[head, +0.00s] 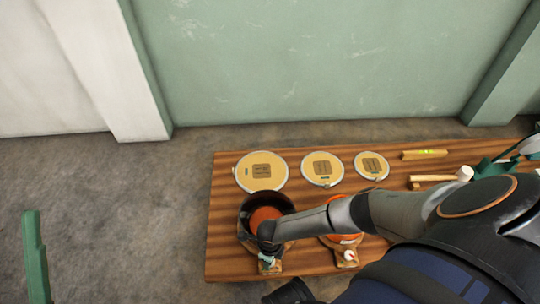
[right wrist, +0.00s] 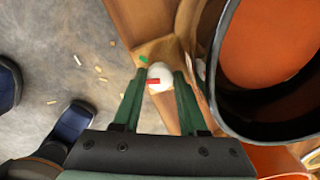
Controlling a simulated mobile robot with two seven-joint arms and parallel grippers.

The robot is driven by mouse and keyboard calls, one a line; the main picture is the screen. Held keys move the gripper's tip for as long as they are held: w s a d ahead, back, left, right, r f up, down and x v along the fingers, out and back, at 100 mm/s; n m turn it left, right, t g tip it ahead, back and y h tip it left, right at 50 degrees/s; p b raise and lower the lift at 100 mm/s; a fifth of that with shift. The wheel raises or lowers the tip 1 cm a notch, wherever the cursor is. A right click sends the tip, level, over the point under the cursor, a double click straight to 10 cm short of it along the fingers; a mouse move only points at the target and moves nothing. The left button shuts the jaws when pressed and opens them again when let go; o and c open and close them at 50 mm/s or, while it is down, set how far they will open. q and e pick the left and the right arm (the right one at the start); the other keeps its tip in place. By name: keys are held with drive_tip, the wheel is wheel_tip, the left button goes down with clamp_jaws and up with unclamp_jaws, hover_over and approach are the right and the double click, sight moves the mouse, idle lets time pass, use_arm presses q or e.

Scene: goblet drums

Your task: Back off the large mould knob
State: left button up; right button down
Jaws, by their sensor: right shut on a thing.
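The large mould (head: 242,212), a dark round pot with an orange inside, stands at the table's left end. It fills the right side of the right wrist view (right wrist: 228,100). Its white round knob (right wrist: 160,71), with a red mark, sits at a wooden block (right wrist: 160,48) beside the pot. My right gripper (right wrist: 160,78) is shut on the knob, one green finger on each side. In the head view my right gripper (head: 268,257) is small and partly hidden at the pot's near side. My left gripper is not recognisable in these frames.
A smaller mould (head: 343,239) with a white knob (head: 349,255) stands to the right, partly under my arm. Three round lids (head: 262,171) lie along the back of the wooden table (head: 225,240). A green upright part (head: 36,258) shows at lower left.

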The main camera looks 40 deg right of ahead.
drive_tip(key=n, duration=0.2)
drive_tip(key=shift+n, duration=0.4)
drive_tip(key=n, duration=0.3)
drive_tip(key=shift+n, duration=0.3)
drive_tip(key=n+b, duration=0.1)
drive_tip(key=n, duration=0.5)
drive_tip(key=shift+c, duration=2.3)
unclamp_jaws()
